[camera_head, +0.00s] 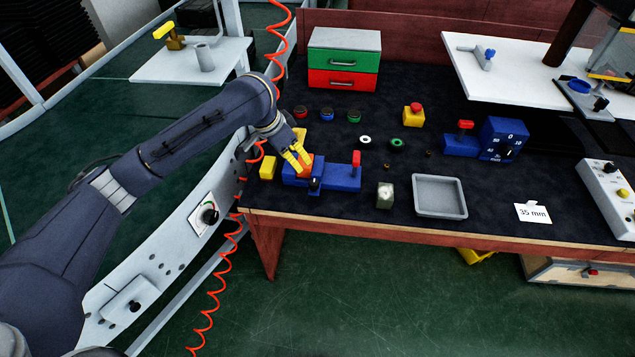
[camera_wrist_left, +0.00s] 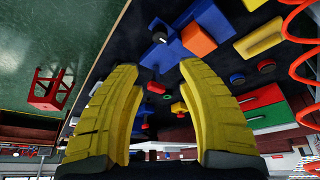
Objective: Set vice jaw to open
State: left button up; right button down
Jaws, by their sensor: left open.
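A blue fixture (camera_head: 340,181), apparently the vice, sits near the left front of the dark bench top. It has an orange block (camera_head: 306,170) at its left part, a black knob (camera_head: 314,184) in front and a red-topped lever (camera_head: 356,158) at its right end. My left gripper (camera_head: 299,158) has yellow fingers and is just above the orange block, partly covering it. In the left wrist view the fingers (camera_wrist_left: 165,80) are spread with nothing between them. The blue fixture (camera_wrist_left: 168,47) and orange block (camera_wrist_left: 198,40) lie beyond the fingertips. I cannot tell how far the jaw is open.
A yellow block (camera_head: 268,167) stands just left of the fixture. A grey tray (camera_head: 440,196) and a small greenish block (camera_head: 385,195) are to the right. A second blue device (camera_head: 460,146) stands farther right. Red coiled hose (camera_head: 222,265) hangs along the bench's left side.

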aim_at(314, 182)
pick_arm(q)
jog(key=x, duration=1.6)
jog(key=shift+f, duration=0.2)
jog(key=shift+c, duration=0.5)
grip_shut()
